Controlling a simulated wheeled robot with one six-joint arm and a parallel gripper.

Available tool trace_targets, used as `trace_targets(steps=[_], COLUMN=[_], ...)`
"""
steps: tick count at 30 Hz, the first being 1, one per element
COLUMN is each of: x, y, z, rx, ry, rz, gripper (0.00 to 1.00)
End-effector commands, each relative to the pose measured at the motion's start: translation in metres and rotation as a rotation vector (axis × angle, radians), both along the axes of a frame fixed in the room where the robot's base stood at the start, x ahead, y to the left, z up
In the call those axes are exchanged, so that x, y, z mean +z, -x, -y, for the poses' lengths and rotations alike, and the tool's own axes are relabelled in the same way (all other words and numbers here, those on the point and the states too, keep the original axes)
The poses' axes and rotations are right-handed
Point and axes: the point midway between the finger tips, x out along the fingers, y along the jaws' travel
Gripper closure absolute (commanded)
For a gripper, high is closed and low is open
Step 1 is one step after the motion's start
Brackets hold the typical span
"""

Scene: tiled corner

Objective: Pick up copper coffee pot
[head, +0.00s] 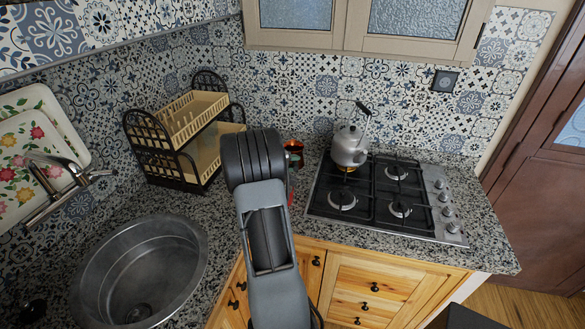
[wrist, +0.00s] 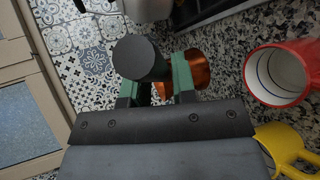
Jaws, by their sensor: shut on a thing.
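The copper coffee pot (wrist: 202,69) shows in the wrist view as a shiny copper body partly behind my gripper's right finger. A thick dark round handle (wrist: 138,57) lies between the green fingers. My gripper (wrist: 156,80) is shut on this handle. In the head view the copper coffee pot (head: 293,147) shows as a coppery rim with a dark inside, just right of my arm on the counter by the back wall. My fingers are hidden behind my arm there. Whether the pot touches the counter is unclear.
A grey kettle (head: 348,149) stands on the black gas hob (head: 325,196), right of the pot. A red mug (wrist: 277,77) and a yellow mug (wrist: 283,143) are close by in the wrist view. A dish rack (head: 184,137) and round sink (head: 189,234) are left.

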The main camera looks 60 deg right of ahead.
Motion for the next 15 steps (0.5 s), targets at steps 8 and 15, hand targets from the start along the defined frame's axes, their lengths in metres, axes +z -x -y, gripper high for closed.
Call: trace_targets(steps=[8,15], x=[0.022,0.033], y=[0.016,0.029], z=[-0.023,-0.044], rx=[0.001,0.001], ry=[0.004,0.004], rz=[0.004,0.004], gripper=[1.0,1.0])
